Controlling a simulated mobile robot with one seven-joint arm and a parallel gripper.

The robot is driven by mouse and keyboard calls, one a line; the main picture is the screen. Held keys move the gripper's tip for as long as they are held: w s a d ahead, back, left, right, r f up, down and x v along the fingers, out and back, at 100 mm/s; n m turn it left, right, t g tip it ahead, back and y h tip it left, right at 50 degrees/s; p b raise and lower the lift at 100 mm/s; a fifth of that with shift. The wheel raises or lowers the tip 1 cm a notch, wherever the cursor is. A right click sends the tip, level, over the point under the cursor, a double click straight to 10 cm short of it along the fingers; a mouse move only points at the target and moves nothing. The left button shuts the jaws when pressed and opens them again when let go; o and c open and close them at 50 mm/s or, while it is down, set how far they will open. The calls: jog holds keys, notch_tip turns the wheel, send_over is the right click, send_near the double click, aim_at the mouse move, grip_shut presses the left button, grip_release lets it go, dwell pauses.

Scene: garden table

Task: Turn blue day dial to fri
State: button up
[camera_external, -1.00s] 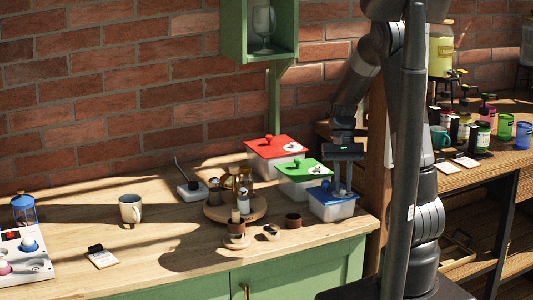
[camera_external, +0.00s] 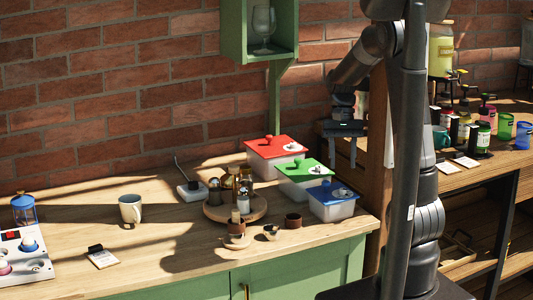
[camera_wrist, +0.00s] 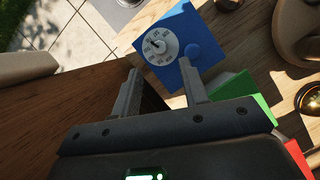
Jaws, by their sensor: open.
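The box with the blue lid (camera_external: 333,208) stands at the table's right corner, in front of the green-lidded box. Its lid carries a round white day dial (camera_external: 343,192) and a blue knob (camera_external: 326,184). In the wrist view, the dial (camera_wrist: 160,46) and the knob (camera_wrist: 197,52) show beyond my fingertips, on the blue lid (camera_wrist: 178,75).
Boxes with green (camera_external: 303,171) and red (camera_external: 275,146) lids stand behind the blue one. A round wooden tray (camera_external: 257,211) with bottles and a small dark cup (camera_external: 293,220) are to its left. A wooden post (camera_external: 377,150) stands to the right. The table's front edge is close.

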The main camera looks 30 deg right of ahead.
jog(key=v, duration=0.4)
jog(key=shift+r, duration=0.25)
jog(key=s+a+r+n+t+h, duration=0.1)
jog(key=s+a+r+n+t, duration=0.1)
jog(key=s, duration=0.5)
jog(key=s+a+r+n+t+h, duration=0.1)
jog(key=s+a+r+n+t, duration=0.1)
jog(key=s+r+t, duration=0.3)
jog(key=s+n+t, duration=0.1)
jog(key=s+t, duration=0.1)
jog(key=s, duration=0.1)
jog(key=shift+a+t, duration=0.2)
jog(key=shift+t, duration=0.1)
